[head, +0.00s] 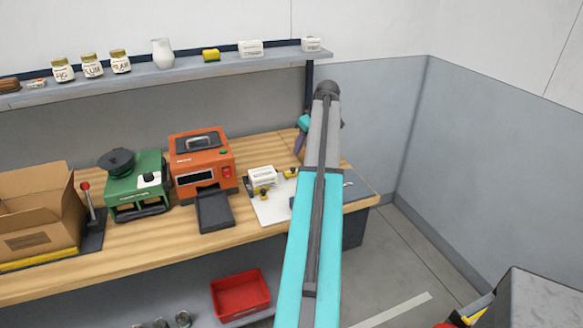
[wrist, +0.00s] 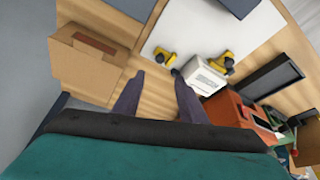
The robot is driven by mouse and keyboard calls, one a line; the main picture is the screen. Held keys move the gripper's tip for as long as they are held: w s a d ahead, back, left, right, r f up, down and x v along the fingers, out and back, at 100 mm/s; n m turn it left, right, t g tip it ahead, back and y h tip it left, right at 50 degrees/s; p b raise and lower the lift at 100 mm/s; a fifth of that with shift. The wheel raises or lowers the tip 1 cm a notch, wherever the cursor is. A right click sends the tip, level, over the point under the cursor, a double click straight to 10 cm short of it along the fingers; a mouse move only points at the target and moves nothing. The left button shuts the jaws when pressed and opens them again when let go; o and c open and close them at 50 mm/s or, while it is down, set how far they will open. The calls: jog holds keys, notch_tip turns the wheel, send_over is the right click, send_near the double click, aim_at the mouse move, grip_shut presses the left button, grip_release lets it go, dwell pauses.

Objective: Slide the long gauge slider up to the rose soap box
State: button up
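A white box with small dark print (head: 262,176) stands at the back of a white board (head: 272,212); the print is too small to read. It also shows in the wrist view (wrist: 204,76). One yellow-and-black slider (head: 263,192) is at its front side, and another (head: 290,172) is to its right. In the wrist view they are the right slider (wrist: 222,64) and the left slider (wrist: 165,57). I cannot tell which is the long one. My gripper (wrist: 156,85) is open and empty, its purple fingers apart, above the bench behind the board, near the left slider.
An orange machine (head: 201,158) with a dark tray (head: 215,212) stands left of the board. A cardboard box (wrist: 85,68) is beside my gripper. Two more white boxes (head: 250,49) (head: 311,44) stand on the shelf above. My arm hides the board's right part in the head view.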

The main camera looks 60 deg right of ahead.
aim_at(293, 168)
jog(key=shift+p+x, duration=1.9)
jog(key=shift+x, duration=4.35)
jog(key=shift+c, duration=0.4)
jog(key=shift+a, duration=0.1)
grip_shut()
